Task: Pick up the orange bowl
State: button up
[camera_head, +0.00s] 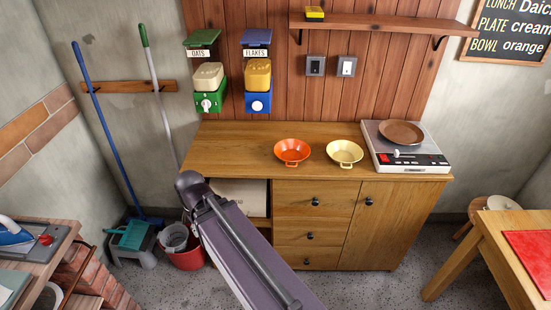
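The orange bowl (293,150) stands upright on the wooden cabinet top (235,143), left of the cream bowl (345,152). The two bowls are close together with a small gap between them. The orange bowl looks empty. My arm reaches up from the bottom of the head view and ends at a dark joint in front of the cabinet's left side. My gripper is not visible, so I cannot see what it holds.
A scale (408,160) with a brown plate (401,133) stands right of the bowls. Two dispensers, oats (208,78) and flakes (257,76), hang on the wall behind. A shelf (385,26) runs above. The cabinet top left of the orange bowl is clear.

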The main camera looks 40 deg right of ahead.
aim_at(291, 152)
jog(key=u, duration=0.5)
jog(key=k, duration=1.3)
jog(key=z, duration=0.75)
jog(key=i, duration=1)
jog(key=u, duration=0.1)
